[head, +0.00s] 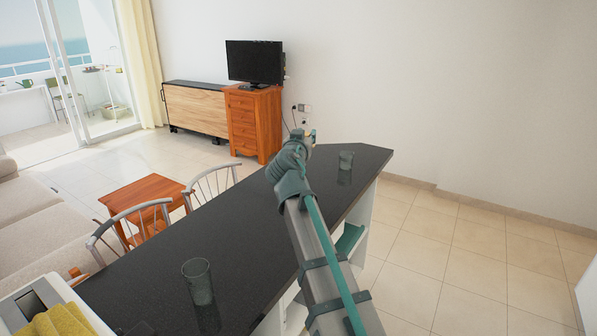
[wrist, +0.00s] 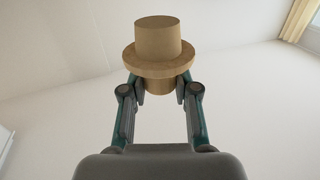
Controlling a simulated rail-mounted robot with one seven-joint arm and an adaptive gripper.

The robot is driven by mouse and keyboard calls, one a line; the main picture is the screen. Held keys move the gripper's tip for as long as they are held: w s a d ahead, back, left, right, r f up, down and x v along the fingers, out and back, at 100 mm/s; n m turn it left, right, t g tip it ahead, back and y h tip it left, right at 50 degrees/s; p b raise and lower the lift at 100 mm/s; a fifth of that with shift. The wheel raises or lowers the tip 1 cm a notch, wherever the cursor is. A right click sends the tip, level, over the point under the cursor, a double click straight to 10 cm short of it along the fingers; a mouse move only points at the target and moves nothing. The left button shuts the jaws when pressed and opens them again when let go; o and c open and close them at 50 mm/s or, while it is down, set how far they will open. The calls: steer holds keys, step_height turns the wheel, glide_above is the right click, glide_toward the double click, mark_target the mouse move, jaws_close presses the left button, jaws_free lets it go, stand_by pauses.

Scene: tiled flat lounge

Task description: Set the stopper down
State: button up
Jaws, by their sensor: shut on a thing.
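The stopper (wrist: 158,38) is a tan, cork-like piece with a round top, a wider rim and a narrower lower part. My gripper (wrist: 159,88) is shut on the narrower part, just below the rim, in the wrist view. In the head view my gripper (head: 302,140) is over the far part of the dark counter (head: 235,225). My wrist and arm hide much of it, and I cannot make out the stopper clearly there.
One clear glass (head: 198,281) stands on the near part of the counter and another glass (head: 345,160) near its far right end. A yellow cloth (head: 56,321) lies at the lower left. Chairs (head: 140,225) line the left side. The counter between the glasses looks mostly clear.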

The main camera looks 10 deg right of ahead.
steer(key=shift+s+d+f, duration=0.1)
steer(key=shift+s+d, duration=0.05)
steer(key=shift+d, duration=0.05)
steer(key=w+f+p, duration=0.2)
steer(key=w+f, duration=1)
steer(key=w, duration=0.2)
steer(key=shift+f, duration=0.3)
steer(key=shift+f, duration=0.2)
steer(key=o, duration=1)
